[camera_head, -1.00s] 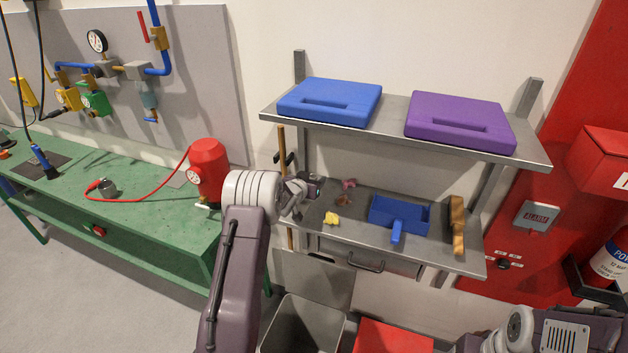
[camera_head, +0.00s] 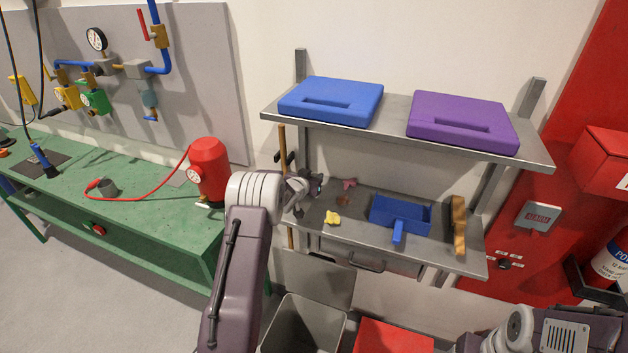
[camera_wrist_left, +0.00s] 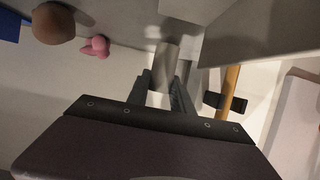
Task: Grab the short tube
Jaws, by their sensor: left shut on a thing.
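The short tube (camera_wrist_left: 167,56) is a small, light grey metallic cylinder, seen in the left wrist view. My left gripper (camera_wrist_left: 165,88) is shut on it, with one dark finger on either side and the tube's far end showing beyond the fingertips. In the head view, my left gripper (camera_head: 312,187) is at the left end of the lower shelf; the tube cannot be made out clearly there. My right arm shows at the bottom right of the head view, but its fingers are out of the picture.
The lower shelf (camera_head: 365,240) holds a yellow lump (camera_head: 333,217), brown and pink (camera_head: 349,183) pieces, a blue dustpan-like tray (camera_head: 400,214) and a wooden brush (camera_head: 458,225). The upper shelf (camera_head: 393,118) overhangs it. A yellowish pole (camera_wrist_left: 229,88) stands near the gripper.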

